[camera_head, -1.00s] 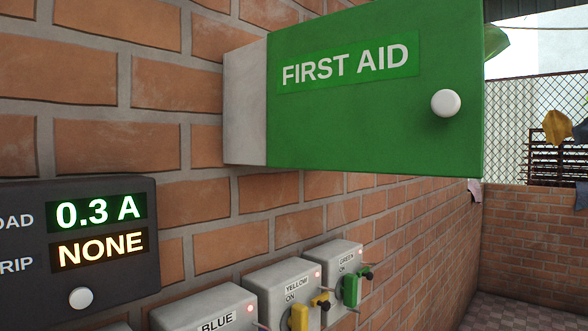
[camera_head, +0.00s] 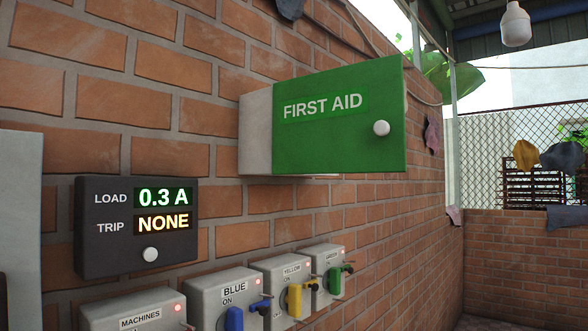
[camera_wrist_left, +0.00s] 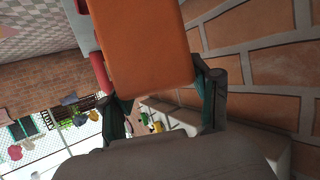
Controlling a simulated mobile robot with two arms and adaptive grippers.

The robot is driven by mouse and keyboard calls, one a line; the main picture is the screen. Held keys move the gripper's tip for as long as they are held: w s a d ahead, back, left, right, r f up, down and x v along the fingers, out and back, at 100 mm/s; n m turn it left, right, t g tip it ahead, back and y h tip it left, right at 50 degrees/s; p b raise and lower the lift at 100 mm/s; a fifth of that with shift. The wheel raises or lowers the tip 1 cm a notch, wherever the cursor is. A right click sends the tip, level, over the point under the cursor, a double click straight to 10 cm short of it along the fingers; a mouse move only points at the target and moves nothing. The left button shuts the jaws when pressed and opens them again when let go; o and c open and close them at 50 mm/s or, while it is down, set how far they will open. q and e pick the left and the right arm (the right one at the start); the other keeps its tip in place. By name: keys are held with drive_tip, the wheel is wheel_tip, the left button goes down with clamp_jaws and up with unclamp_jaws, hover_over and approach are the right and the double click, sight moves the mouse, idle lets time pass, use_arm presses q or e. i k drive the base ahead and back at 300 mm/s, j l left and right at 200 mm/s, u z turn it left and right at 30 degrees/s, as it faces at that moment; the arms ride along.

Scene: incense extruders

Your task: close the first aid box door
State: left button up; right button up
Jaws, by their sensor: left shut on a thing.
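The first aid box (camera_head: 256,135) is a white box on the brick wall. Its green door (camera_head: 335,150), lettered FIRST AID with a white round knob (camera_head: 381,128), meets the box at the left edge. The door's right edge looks nearer to me and swung out from the wall, so it appears open; the inside is hidden. In the left wrist view my left gripper (camera_wrist_left: 165,98) has its fingers on both sides of a large orange block-like thing (camera_wrist_left: 145,45). Neither gripper shows in the head view, and my right gripper is in no view.
A dark load display (camera_head: 137,225) hangs lower left of the box. Several grey switch boxes (camera_head: 225,290) with coloured handles line the wall below. A mesh fence (camera_head: 500,135) and low brick wall stand at right. Space in front of the door looks clear.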

sight(350, 119)
drive_tip(key=z, duration=1.5)
drive_tip(key=i+j, duration=0.1)
drive_tip(key=i, duration=0.35)
drive_tip(key=i+j+z, duration=0.1)
drive_tip(key=i, duration=0.3)
drive_tip(key=i+j, duration=0.1)
drive_tip(key=i, duration=0.3)
drive_tip(key=i+j+z, duration=0.15)
drive_tip(key=i, duration=0.3)
